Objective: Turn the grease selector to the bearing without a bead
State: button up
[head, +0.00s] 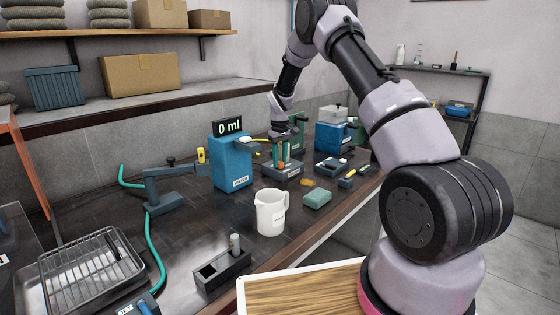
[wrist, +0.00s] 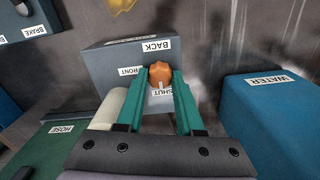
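The selector is a grey block (wrist: 105,65) in the wrist view, with labels BACK at its top, FRONT at its left and SHUT below. Its orange knob (wrist: 160,73) has a pale mark that seems to point toward SHUT. My gripper (wrist: 160,72) has its green fingertips on either side of the knob. I cannot tell whether they press on it or stand slightly apart. In the head view my gripper (head: 284,160) reaches down over the grey block (head: 284,172) on the bench. No bearing can be clearly made out.
A blue WATER box (head: 231,165) with a 0 ml display stands close to the left of my gripper. A white jug (head: 270,213), a green sponge (head: 317,198) and a yellow-orange patch (head: 308,183) lie nearer. A green HOSE box (wrist: 50,150) flanks the selector.

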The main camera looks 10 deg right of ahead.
grip_shut()
jog(key=m, duration=0.8)
jog(key=shift+m, duration=0.3)
jog(key=m, duration=0.4)
jog(key=shift+m, duration=2.5)
